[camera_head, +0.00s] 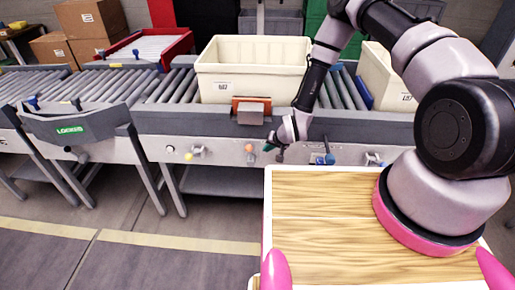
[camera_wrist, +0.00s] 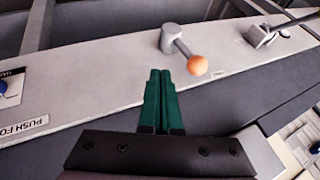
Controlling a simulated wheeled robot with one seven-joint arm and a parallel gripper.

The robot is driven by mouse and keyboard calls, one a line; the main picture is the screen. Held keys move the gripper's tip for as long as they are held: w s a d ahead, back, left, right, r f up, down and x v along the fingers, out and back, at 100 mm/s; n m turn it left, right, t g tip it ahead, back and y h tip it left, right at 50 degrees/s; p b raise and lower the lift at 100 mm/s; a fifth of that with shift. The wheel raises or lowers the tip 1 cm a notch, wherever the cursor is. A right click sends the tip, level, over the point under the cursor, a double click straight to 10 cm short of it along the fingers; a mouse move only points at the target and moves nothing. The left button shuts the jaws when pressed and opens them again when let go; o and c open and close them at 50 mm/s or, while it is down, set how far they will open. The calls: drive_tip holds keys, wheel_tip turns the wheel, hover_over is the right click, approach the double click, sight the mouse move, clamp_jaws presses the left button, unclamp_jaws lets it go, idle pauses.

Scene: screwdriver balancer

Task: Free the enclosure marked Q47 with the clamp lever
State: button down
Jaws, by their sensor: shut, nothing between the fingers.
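A cream bin (camera_head: 252,70) sits on the roller conveyor with a small label on its front, too small to read. A second cream bin (camera_head: 386,78) stands to the right, partly hidden by my arm. A lever with an orange ball knob (camera_wrist: 197,65) sticks out of the grey front panel; it also shows in the head view (camera_head: 249,148). My gripper (camera_wrist: 161,72) has its green fingers shut together and empty, just left of and below the orange knob in the wrist view, with no visible contact. In the head view my gripper (camera_head: 268,147) is just right of the knob.
An orange-and-grey block (camera_head: 251,110) stands at the conveyor edge before the first bin. The panel (camera_head: 215,150) also carries a yellow knob (camera_head: 190,154), a blue fitting (camera_head: 328,159) and a grey fitting (camera_wrist: 260,36). A "PUSH" label (camera_wrist: 25,130) shows left. Floor in front is clear.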

sight(249, 147)
drive_tip(key=a, duration=0.1)
drive_tip(key=w+a, duration=0.1)
drive_tip(key=a, duration=0.1)
drive_tip(key=a+f, duration=0.1)
drive_tip(key=shift+w+a, duration=0.15)
drive_tip(key=shift+a+r, duration=0.1)
drive_tip(key=shift+a+r+n+h, duration=0.15)
drive_tip(key=shift+a+n+h, duration=0.05)
drive_tip(key=shift+a+h, duration=0.55)
drive_tip(key=shift+a+r+n+h, duration=0.1)
drive_tip(key=shift+a+n+h, duration=0.1)
drive_tip(key=shift+a+h, duration=0.55)
drive_tip(key=shift+a+f, duration=0.25)
drive_tip(key=shift+a, duration=1)
drive_tip(key=shift+a, duration=0.2)
drive_tip(key=shift+w+d, duration=0.1)
